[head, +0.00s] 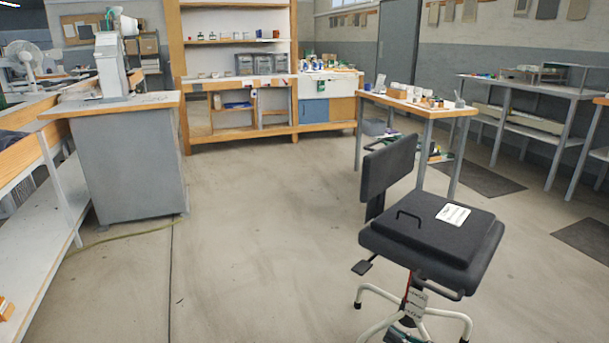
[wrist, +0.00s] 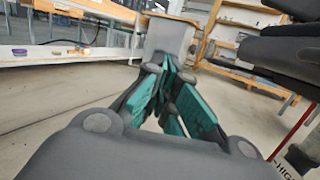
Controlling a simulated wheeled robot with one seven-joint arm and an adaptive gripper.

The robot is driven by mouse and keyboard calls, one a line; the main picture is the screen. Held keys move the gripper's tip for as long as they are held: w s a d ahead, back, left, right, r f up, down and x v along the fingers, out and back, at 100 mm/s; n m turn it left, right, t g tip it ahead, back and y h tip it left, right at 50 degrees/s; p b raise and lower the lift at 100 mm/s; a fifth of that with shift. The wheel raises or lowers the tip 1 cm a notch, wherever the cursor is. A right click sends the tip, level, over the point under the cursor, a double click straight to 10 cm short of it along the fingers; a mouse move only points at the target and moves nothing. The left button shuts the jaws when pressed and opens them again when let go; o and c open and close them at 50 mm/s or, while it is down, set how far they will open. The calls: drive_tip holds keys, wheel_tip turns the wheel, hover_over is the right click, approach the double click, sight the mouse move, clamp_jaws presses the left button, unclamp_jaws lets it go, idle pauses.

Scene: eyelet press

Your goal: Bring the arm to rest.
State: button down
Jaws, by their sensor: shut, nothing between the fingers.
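My gripper (wrist: 172,76) shows in the wrist view, with its teal-padded fingers drawn together at the tips and nothing held between them. A dark chair (wrist: 285,52) stands close on the right in that view. I cannot judge the exact distance from my gripper to it.
In the head view the black swivel chair (head: 432,236) stands at the front right. A grey machine (head: 110,66) stands on a cabinet (head: 130,160) at the left. A wooden table (head: 440,110) and shelves (head: 240,135) stand farther back. The middle floor is clear.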

drive_tip(key=s+a+f+n+g, duration=0.3)
drive_tip(key=s+a+g, duration=0.1)
drive_tip(key=s+a, duration=0.15)
drive_tip(key=s+a+f+n+g, duration=0.2)
drive_tip(key=s+a+f+g, duration=0.25)
drive_tip(key=a, duration=0.25)
drive_tip(key=s+a+f+n+g+h, duration=0.2)
drive_tip(key=s+a+f+n+g, duration=0.15)
drive_tip(key=s, duration=0.35)
drive_tip(key=s+a+f+n+g+h, duration=0.1)
drive_tip(key=s+a+f+n+g, duration=0.2)
drive_tip(key=s, duration=0.4)
drive_tip(key=s+d+f+n+g+h, duration=0.1)
drive_tip(key=s+d+f+n+h, duration=0.2)
drive_tip(key=s, duration=0.3)
drive_tip(key=s+d+f+n+g+h, duration=0.1)
drive_tip(key=s+d+f+n+h, duration=0.1)
drive_tip(key=s+d+f+h, duration=0.3)
drive_tip(key=d+r+n+t+h, duration=0.2)
drive_tip(key=d+n+t+h, duration=0.25)
drive_tip(key=d+n, duration=0.55)
wheel_tip(320, 180, down, 10)
drive_tip(key=b, duration=1)
wheel_tip(320, 180, up, 36)
drive_tip(key=p, duration=3.5)
drive_tip(key=shift+f+m, duration=0.15)
drive_tip(key=shift+m, duration=0.2)
